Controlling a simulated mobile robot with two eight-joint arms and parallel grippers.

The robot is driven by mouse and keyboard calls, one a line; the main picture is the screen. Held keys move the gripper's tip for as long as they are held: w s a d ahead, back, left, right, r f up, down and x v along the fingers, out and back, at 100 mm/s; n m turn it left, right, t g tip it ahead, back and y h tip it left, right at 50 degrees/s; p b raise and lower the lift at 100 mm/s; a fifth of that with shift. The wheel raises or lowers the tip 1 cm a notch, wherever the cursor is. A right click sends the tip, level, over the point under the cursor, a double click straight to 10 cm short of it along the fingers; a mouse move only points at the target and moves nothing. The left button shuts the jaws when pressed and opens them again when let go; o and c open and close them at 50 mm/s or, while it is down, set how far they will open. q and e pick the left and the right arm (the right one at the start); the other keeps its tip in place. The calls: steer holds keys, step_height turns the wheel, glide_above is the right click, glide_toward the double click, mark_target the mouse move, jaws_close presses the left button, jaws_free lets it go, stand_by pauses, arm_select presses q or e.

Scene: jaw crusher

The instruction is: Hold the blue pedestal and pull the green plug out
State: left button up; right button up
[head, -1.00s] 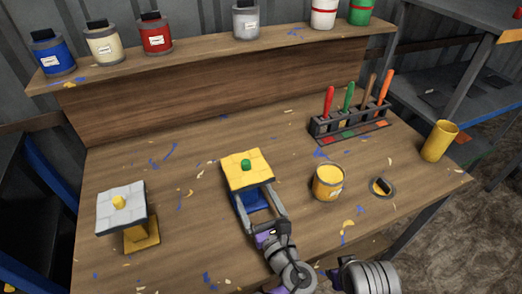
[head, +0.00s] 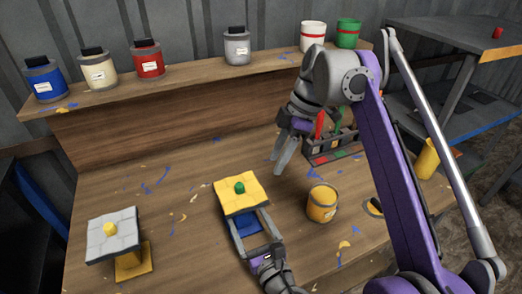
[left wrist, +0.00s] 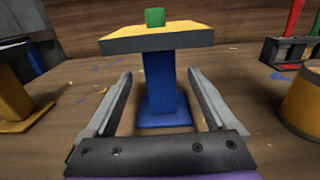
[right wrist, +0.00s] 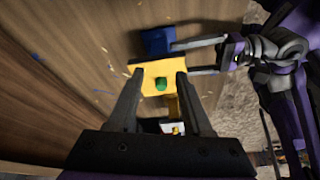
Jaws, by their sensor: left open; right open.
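The blue pedestal (left wrist: 165,90) stands on the bench under a yellow top plate (head: 254,204). The green plug (head: 239,187) sticks up from the middle of that plate. My left gripper (head: 252,228) is open, with its fingers on either side of the blue column; the left wrist view shows gaps (left wrist: 160,92) between fingers and column. My right gripper (head: 281,160) is open and empty, raised above the bench behind and right of the plug. In the right wrist view, the plug (right wrist: 161,84) shows between the open fingers (right wrist: 158,75), some distance beyond them.
A grey-topped yellow pedestal (head: 112,235) stands at left. A yellow can (head: 322,203) stands right of the blue pedestal. A tool rack (head: 330,148) is behind my right arm, and a yellow cup (head: 427,160) is at far right. Paint cans line the back shelf (head: 200,72).

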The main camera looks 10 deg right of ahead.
mark_target(234, 190)
arm_select(q)
steer(key=x, duration=1)
steer(key=shift+w+a, duration=0.15)
steer(key=shift+w, duration=0.25)
arm_select(e)
steer(key=a+n, duration=0.1)
steer(key=a+r+n+y, duration=0.1)
steer(key=a+n+g, duration=0.1)
steer(key=a, duration=0.1)
steer(key=shift+w+r, duration=0.15)
steer(key=shift+r, duration=0.2)
arm_select(q)
jaws_close()
